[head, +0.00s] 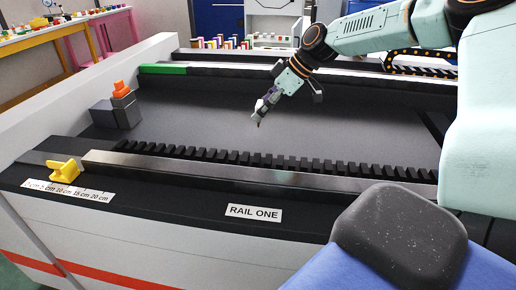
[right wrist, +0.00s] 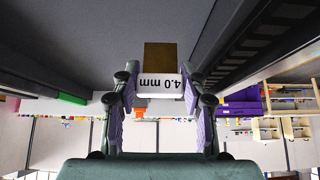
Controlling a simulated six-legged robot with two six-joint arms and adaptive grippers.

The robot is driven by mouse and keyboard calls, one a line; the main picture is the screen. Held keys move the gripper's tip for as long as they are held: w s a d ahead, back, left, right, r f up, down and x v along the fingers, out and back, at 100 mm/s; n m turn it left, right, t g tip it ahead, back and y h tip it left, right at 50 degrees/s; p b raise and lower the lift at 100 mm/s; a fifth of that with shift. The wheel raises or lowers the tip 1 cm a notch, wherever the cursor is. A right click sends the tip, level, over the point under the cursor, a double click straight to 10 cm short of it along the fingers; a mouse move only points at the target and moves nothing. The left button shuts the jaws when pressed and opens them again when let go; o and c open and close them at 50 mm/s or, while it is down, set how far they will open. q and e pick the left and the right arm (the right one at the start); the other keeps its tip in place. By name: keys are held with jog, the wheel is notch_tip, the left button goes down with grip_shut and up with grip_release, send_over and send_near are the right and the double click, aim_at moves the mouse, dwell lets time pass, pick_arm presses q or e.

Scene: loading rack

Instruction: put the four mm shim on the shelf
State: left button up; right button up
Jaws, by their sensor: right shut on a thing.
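The four mm shim is a small brown-gold plate with a white end marked "4.0 mm" (right wrist: 160,58) in the right wrist view, where the scene appears upside down. My right gripper (right wrist: 158,98) is shut on its white end, with the brown part sticking out beyond the fingertips. In the head view my right gripper (head: 266,107) hangs in the air above the grey machine bed (head: 200,118), pointing down and left. The shim is too small there to make out well. My left gripper is not in view. I cannot tell which surface is the shelf.
A toothed rack and steel rail (head: 200,170) run along the near side, labelled RAIL ONE (head: 254,213). A yellow stop (head: 65,171) sits at its left. A grey block with an orange top (head: 123,95) stands at the bed's left end. The middle bed is clear.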

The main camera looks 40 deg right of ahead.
notch_tip(320, 180, down, 7)
jog(key=shift+r+b, duration=0.1)
jog(key=shift+b, duration=1.05)
jog(key=shift+s+a+f+b, duration=0.2)
jog(key=shift+f+b, duration=0.15)
jog(key=shift+f, duration=0.25)
jog(key=shift+s+a+f+b, duration=0.2)
jog(key=shift+f+b, duration=0.1)
jog(key=shift+f, duration=0.25)
jog(key=shift+w+d+f, duration=0.25)
jog(key=o, duration=0.7)
jog(key=shift+w+f, duration=0.1)
jog(key=o, duration=0.4)
jog(key=shift+s+a+r, duration=0.15)
jog(key=shift+s+r, duration=0.15)
jog(key=shift+w+f, duration=0.2)
jog(key=shift+s+d+r+p, duration=0.2)
jog(key=shift+r+p, duration=0.15)
jog(key=shift+r, duration=0.05)
jog(key=p+v, duration=1.1)
jog(key=p, duration=0.1)
jog(key=shift+s+r, duration=0.1)
jog(key=shift+o, duration=0.7)
jog(key=shift+d+p, duration=0.1)
jog(key=shift+p, duration=0.45)
